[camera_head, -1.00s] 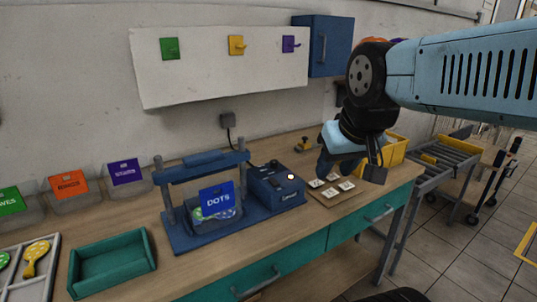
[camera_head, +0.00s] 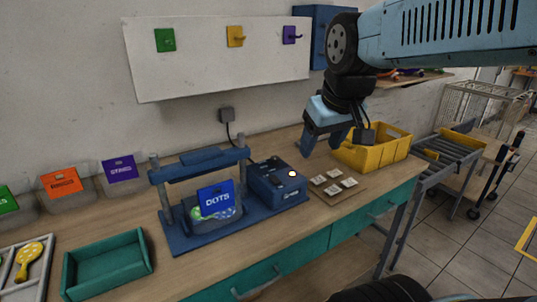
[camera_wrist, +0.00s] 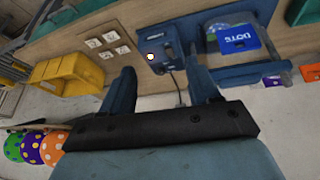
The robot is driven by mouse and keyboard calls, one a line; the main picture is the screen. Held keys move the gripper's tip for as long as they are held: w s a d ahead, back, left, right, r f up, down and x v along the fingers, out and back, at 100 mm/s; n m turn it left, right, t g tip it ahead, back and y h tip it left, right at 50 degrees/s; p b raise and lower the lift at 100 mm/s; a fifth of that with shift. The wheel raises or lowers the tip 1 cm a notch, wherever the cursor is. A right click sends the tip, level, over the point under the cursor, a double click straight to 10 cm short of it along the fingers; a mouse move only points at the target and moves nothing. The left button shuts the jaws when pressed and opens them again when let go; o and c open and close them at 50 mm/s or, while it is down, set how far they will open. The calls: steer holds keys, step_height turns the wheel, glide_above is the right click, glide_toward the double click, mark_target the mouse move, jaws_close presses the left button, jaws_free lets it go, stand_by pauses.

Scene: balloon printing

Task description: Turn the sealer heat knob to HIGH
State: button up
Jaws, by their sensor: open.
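The blue sealer (camera_head: 195,222) stands on the workbench, with a blue DOTS card in its press frame. Its control box (camera_head: 270,178) is at its right end, with dark knobs on top and a lit round lamp at the front right corner. The knob setting is too small to read. My gripper (camera_head: 325,147) is open and empty, in the air to the right of and above the control box, not touching it. In the wrist view the control box (camera_wrist: 158,48) lies beyond and between the two spread fingers of my gripper (camera_wrist: 163,78).
A board with several white cards (camera_head: 338,192) lies right of the sealer, and a yellow crate (camera_head: 380,155) stands behind it. A teal tray (camera_head: 108,268) is on the left. A cable runs from the wall socket (camera_head: 227,115) behind the control box.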

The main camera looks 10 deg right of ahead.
steer(key=w+r+n+g, duration=0.1)
steer(key=w+r+n, duration=0.1)
steer(key=w+n, duration=0.35)
steer(key=n+g, duration=0.4)
steer(key=n, duration=0.7)
glide_above(274, 157)
step_height(274, 157, down, 9)
steer(key=shift+m, duration=0.25)
step_height(274, 157, down, 14)
steer(key=shift+s+r, duration=0.1)
steer(key=shift+r, duration=0.1)
steer(key=c, duration=1)
